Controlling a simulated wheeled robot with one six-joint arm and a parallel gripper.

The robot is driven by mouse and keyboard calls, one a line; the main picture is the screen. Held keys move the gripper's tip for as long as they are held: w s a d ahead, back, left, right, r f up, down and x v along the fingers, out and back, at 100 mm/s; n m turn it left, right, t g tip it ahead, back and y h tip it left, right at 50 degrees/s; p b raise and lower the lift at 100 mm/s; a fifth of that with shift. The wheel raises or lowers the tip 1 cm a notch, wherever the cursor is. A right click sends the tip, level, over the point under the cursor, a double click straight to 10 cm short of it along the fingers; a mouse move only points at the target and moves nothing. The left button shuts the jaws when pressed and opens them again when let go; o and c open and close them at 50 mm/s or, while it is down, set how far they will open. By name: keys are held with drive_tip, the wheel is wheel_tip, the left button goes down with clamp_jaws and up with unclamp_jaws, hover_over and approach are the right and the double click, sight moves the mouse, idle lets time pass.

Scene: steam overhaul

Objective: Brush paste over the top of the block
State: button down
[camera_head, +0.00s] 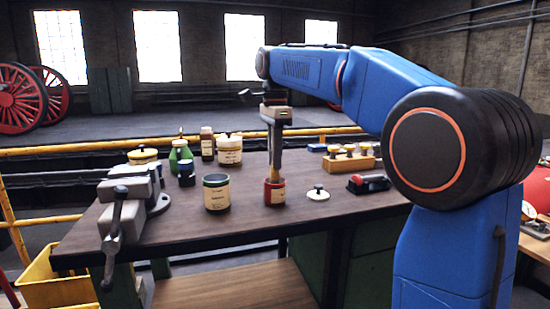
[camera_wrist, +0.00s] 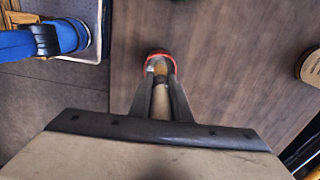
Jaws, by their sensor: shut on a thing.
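My gripper (camera_head: 275,138) points straight down over the bench and is shut on a brush (camera_head: 273,191). The brush is upright, and its lower end is inside the mouth of a red pot (camera_head: 275,197) with a pale label. In the wrist view the brush (camera_wrist: 161,70) sits between the two fingers, with the rim of the red pot (camera_wrist: 152,54) around its tip. The bristles and the paste are hidden in the pot. A grey vise (camera_head: 130,205) stands at the bench's left end. I cannot clearly make out a block in its jaws.
A white lid (camera_head: 317,194) lies right of the pot, and a red and black tool (camera_head: 368,184) farther right. A green-rimmed can (camera_head: 216,194) stands left of the pot. Jars and bottles (camera_head: 229,150) and a wooden rack (camera_head: 348,164) stand behind. The bench front (camera_head: 230,230) is clear.

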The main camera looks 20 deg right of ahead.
wheel_tip(320, 180, up, 7)
idle(1.0)
drive_tip(key=shift+f, duration=0.1)
idle(0.4)
